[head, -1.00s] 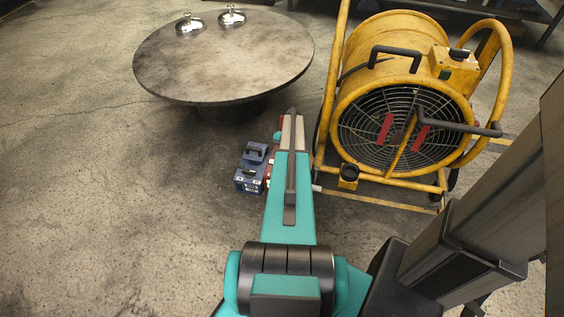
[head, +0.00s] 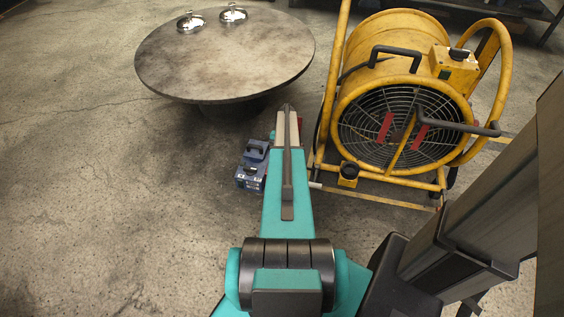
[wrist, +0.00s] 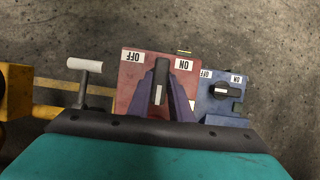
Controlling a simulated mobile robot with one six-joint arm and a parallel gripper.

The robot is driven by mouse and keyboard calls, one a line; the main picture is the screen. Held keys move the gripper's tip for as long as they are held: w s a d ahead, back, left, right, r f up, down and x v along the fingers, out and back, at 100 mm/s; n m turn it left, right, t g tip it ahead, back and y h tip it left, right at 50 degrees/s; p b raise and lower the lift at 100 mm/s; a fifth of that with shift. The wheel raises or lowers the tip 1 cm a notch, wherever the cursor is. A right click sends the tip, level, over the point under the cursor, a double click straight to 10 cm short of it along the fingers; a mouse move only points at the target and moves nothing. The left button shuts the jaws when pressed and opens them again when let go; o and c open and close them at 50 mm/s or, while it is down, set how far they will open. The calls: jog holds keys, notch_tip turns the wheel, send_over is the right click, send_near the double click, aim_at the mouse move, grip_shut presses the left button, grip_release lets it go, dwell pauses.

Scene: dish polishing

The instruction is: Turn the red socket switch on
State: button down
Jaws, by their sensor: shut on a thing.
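The red socket (wrist: 133,68) is a red box in the wrist view, with an OFF label at its left and an ON label at its right, both upside down. My gripper (wrist: 161,88) is over its face, the two dark purple fingers closed around the black switch knob (wrist: 160,78). The knob stands roughly upright in the picture, between the two labels. The lower part of the box is hidden by my gripper. In the head view my arm hides nearly all of the red socket.
A blue socket (wrist: 208,112) with its own black knob stands just right of the red one; it also shows in the head view (head: 250,172). A yellow fan (head: 400,100) stands close at the right. A round table (head: 225,60) with two shiny dish covers is behind. Floor at left is clear.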

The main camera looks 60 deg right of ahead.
jog(key=c, duration=1.6)
grip_release()
jog(key=shift+r, duration=0.15)
jog(key=v, duration=1.3)
jog(key=shift+w+d+r+p, duration=0.1)
jog(key=shift+d+r+p, duration=0.15)
jog(key=shift+p, duration=0.15)
